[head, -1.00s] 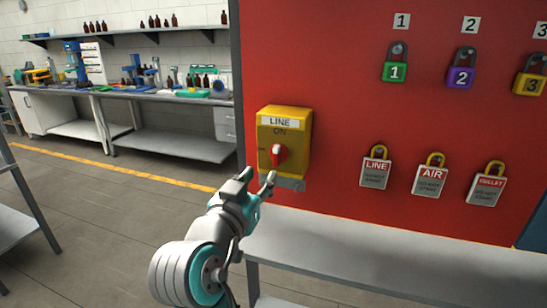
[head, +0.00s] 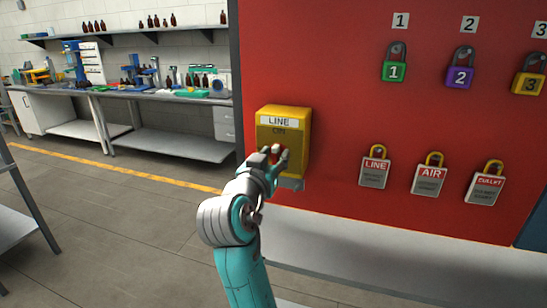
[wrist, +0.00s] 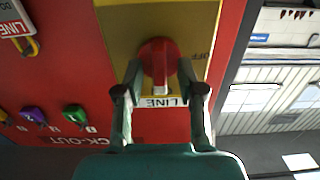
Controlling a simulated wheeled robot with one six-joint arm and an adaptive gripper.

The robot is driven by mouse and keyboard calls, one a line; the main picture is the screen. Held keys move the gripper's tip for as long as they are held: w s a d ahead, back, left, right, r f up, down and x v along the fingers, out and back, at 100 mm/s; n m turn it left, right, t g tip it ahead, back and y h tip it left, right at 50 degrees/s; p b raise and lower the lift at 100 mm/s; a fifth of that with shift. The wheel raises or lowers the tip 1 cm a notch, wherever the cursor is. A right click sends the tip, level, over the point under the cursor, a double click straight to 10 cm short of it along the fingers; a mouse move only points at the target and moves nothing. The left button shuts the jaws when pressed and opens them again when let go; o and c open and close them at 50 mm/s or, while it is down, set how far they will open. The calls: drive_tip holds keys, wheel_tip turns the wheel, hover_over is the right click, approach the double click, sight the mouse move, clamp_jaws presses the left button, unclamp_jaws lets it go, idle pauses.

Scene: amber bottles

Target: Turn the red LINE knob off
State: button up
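The yellow LINE switch box (head: 296,122) is mounted on the red board, with a LINE label and ON printed above the knob. The red knob (wrist: 158,60) shows in the wrist view, its grip bar pointing toward the LINE label (wrist: 160,102). OFF is printed to one side of it. My gripper (wrist: 160,90) is open, with one finger on each side of the knob's bar and visible gaps between. In the head view my gripper (head: 273,152) is in front of the box and hides most of the knob.
Numbered padlocks, green (head: 394,66), purple (head: 461,72) and yellow (head: 530,76), hang on the board. LINE (head: 374,174), AIR (head: 429,180) and CULLET (head: 485,188) tags hang below them. A grey shelf (head: 400,250) runs under the board. A workbench (head: 170,95) stands back left.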

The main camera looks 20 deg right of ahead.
clamp_jaws()
drive_tip(key=shift+n, duration=0.3)
drive_tip(key=n, duration=0.3)
drive_tip(key=shift+a+n, duration=0.1)
drive_tip(key=shift+n, duration=0.2)
drive_tip(key=n, duration=0.4)
drive_tip(key=shift+w+f+n, duration=0.1)
drive_tip(key=shift+n, duration=0.2)
drive_tip(key=n, duration=0.4)
drive_tip(key=shift+a+f, duration=0.1)
drive_tip(key=n, duration=0.5)
drive_tip(key=shift+f, duration=0.1)
